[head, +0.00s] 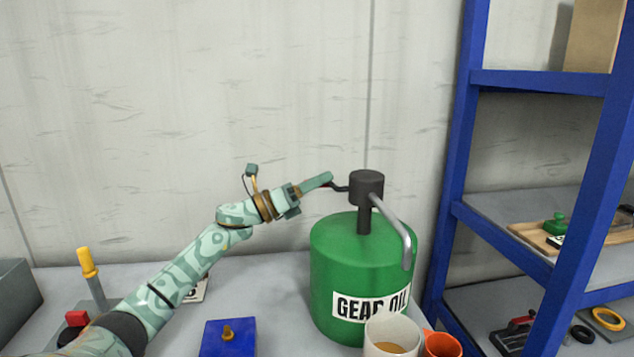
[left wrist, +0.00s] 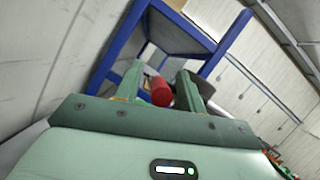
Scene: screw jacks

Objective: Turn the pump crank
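The green gear oil drum (head: 335,259) stands on the bench in the head view, with a dark pump head (head: 366,182) and a grey spout (head: 395,229) on top. A thin dark crank arm (head: 340,188) reaches left from the pump head. My left gripper (head: 322,180) is at the crank's outer end; its fingers mostly hide the handle there. In the left wrist view the red crank handle (left wrist: 161,92) shows between the two spread fingers of my left gripper (left wrist: 162,82). Slim gaps seem to show beside it, so the fingers look open around it. My right gripper is out of view.
A white cup (head: 392,336) and an orange cup (head: 442,345) stand before the drum. A blue box (head: 228,339) lies on the bench front. A yellow-topped lever (head: 88,265) stands at left. A blue shelf rack (head: 462,150) stands close on the right.

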